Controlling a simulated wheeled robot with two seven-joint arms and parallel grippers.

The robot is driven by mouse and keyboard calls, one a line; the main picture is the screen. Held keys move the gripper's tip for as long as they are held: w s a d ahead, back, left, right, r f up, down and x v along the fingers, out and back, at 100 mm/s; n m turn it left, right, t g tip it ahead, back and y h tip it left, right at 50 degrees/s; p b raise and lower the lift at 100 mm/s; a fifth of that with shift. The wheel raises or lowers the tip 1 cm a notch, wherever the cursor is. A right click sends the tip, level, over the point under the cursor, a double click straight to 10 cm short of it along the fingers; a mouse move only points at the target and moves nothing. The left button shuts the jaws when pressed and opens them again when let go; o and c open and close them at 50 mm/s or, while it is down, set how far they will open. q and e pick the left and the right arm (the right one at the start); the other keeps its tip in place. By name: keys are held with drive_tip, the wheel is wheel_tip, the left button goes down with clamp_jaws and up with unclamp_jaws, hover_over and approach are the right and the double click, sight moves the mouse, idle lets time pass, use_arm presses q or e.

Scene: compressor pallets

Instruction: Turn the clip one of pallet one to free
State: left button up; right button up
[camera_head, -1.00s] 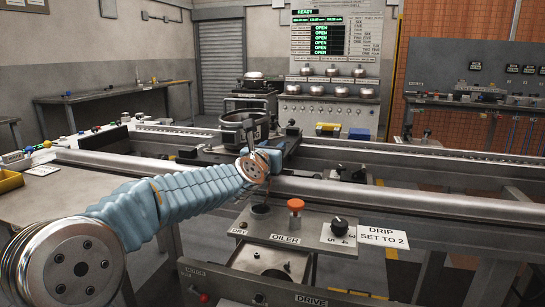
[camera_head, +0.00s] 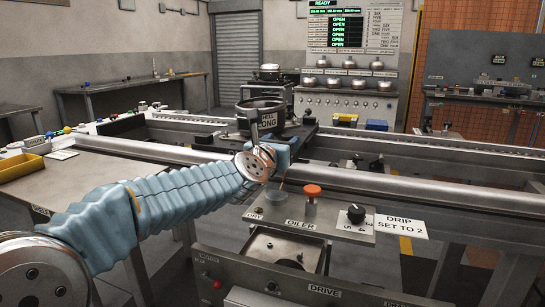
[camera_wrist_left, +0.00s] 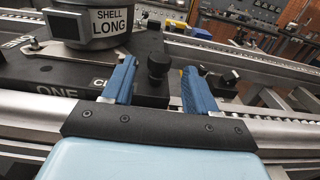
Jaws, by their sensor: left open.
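Pallet one (camera_wrist_left: 75,75) is a dark plate marked ONE, sitting on the rail conveyor. It carries a round grey shell (camera_wrist_left: 88,20) labelled SHELL LONG; the shell also shows in the head view (camera_head: 260,108). A black knob (camera_wrist_left: 158,66) stands near the pallet's right edge, beside a partly hidden label starting "CL"; I cannot tell if it is clip one. A flat metal lever (camera_wrist_left: 50,50) lies left of the shell's base. My left gripper (camera_wrist_left: 162,82) is open, its blue fingers either side of the knob in the picture, apparently not touching it. My right gripper is out of view.
Metal rails (camera_head: 375,185) run across in front of me. An oiler panel (camera_head: 290,221) with an orange cap (camera_head: 312,191) and a black dial (camera_head: 356,213) stands below the arm. A yellow bin (camera_head: 20,166) sits on the left bench.

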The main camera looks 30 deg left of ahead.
use_arm(q)
drive_tip(key=v, duration=0.7)
drive_tip(key=shift+s, duration=0.1)
